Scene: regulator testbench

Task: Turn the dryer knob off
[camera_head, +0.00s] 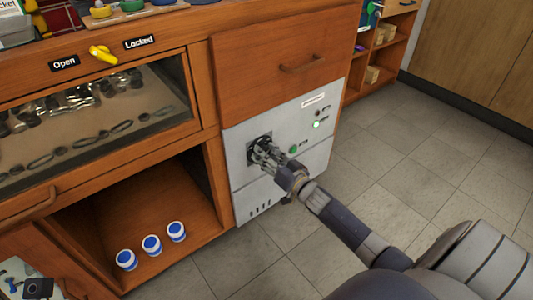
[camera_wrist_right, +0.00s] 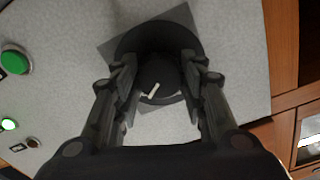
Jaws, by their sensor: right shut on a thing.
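The dryer (camera_head: 237,150) is a pale grey panel set in the wooden cabinet. Its dark round knob (camera_wrist_right: 158,80) has a white pointer line and sits on a grey square plate. In the wrist view the pointer slants toward the lower left. My right gripper (camera_head: 262,150) is at the knob, and in the wrist view its fingers (camera_wrist_right: 160,88) are on either side of the knob, shut on it. In the head view the gripper hides most of the knob. My left gripper is not in view.
A green button (camera_head: 293,149) and a lit green lamp (camera_head: 316,124) are right of the knob. A wooden drawer (camera_head: 265,60) is above. Three white jars with blue lids (camera_head: 151,245) stand in the open compartment at left. Tiled floor (camera_head: 400,150) is clear at right.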

